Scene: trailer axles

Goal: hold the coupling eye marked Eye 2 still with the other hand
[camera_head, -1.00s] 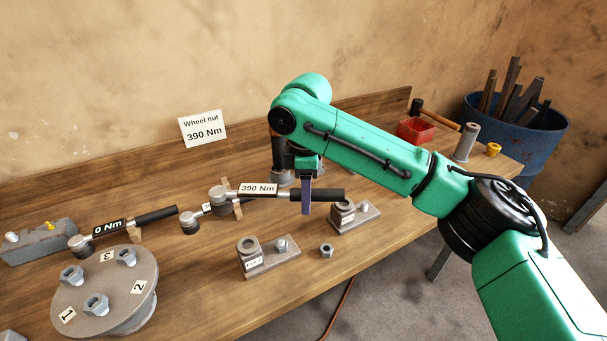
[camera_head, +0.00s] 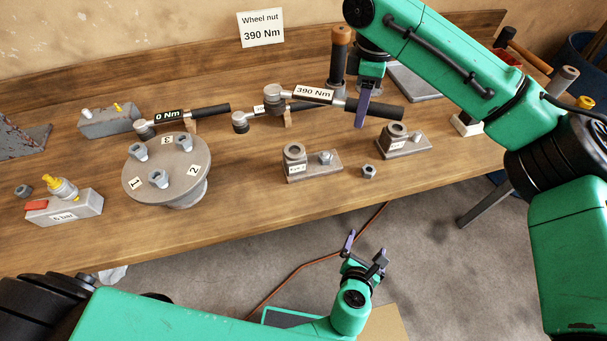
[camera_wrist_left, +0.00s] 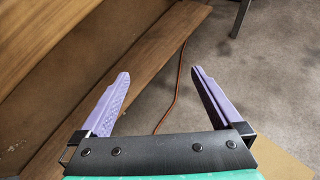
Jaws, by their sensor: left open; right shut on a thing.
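Two grey coupling eyes stand on the bench, each an upright ring on a flat plate with a bolt. The nearer coupling eye (camera_head: 295,158) and the farther coupling eye (camera_head: 395,136) carry small labels too blurred to read surely, so I cannot tell for certain which is Eye 2. My left gripper (camera_head: 365,245) is open and empty, in front of and below the bench edge, apart from both eyes. Its purple fingers also show spread in the left wrist view (camera_wrist_left: 160,100). My right gripper (camera_head: 363,108) is shut on the torque wrench marked 390 Nm (camera_head: 312,95), beyond the eyes.
A loose nut (camera_head: 369,171) lies between the eyes, near the bench's front edge. A round disc with several nuts (camera_head: 170,180) and a 0 Nm wrench (camera_head: 185,116) are at left. Bare bench (camera_head: 245,205) lies left of the nearer eye.

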